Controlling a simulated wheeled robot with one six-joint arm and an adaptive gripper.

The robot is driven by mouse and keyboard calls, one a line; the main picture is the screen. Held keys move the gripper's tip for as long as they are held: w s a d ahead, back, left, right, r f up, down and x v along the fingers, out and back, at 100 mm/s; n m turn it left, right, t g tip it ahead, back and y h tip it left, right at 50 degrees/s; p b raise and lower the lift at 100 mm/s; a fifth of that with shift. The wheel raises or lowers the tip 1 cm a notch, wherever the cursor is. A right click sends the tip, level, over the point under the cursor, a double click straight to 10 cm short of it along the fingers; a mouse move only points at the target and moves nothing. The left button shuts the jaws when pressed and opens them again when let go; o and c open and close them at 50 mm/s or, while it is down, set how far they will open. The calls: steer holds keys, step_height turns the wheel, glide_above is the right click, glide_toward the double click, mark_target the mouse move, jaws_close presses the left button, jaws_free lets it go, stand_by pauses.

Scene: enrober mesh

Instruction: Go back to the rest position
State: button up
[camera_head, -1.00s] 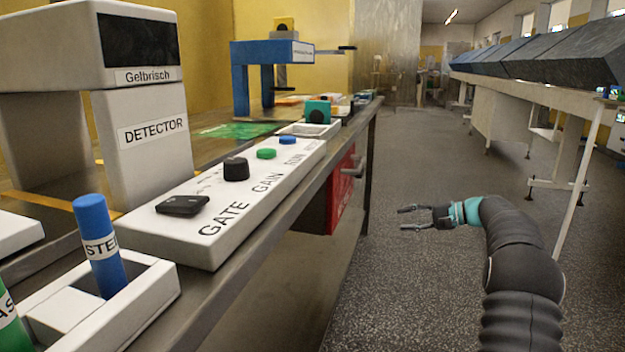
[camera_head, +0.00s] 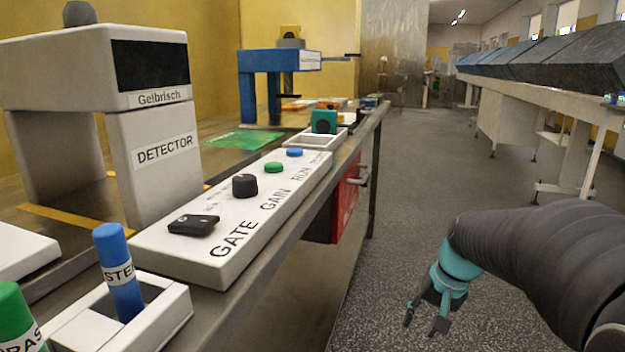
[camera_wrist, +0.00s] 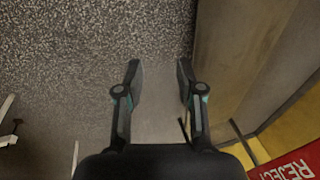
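My gripper (camera_head: 425,322) hangs over the aisle floor at the lower right of the head view, to the right of the bench and apart from it. It points downward. Its two fingers are spread, with nothing between them. In the wrist view my gripper (camera_wrist: 158,75) also shows its fingers apart, with only speckled floor and the bench side beyond them.
The steel bench (camera_head: 290,262) on the left carries the detector (camera_head: 158,150), the control panel (camera_head: 232,225) with its knobs, and a blue cylinder (camera_head: 120,275) in a white holder. A red bin (camera_head: 345,200) hangs at the bench side. The aisle floor (camera_head: 430,180) is clear.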

steer(key=s+a+r+n+t+h+p, duration=0.1)
steer(key=s+a+r+n, duration=0.1)
steer(key=s, duration=0.7)
steer(key=s+a+r+n+t+h+p, duration=0.1)
steer(key=s+a+r+n+t, duration=0.1)
steer(key=s+r, duration=0.3)
steer(key=s+a, duration=0.1)
steer(key=s, duration=0.3)
steer(key=shift+a+p, duration=0.3)
steer(key=shift+a, duration=0.05)
steer(key=shift+s, duration=0.2)
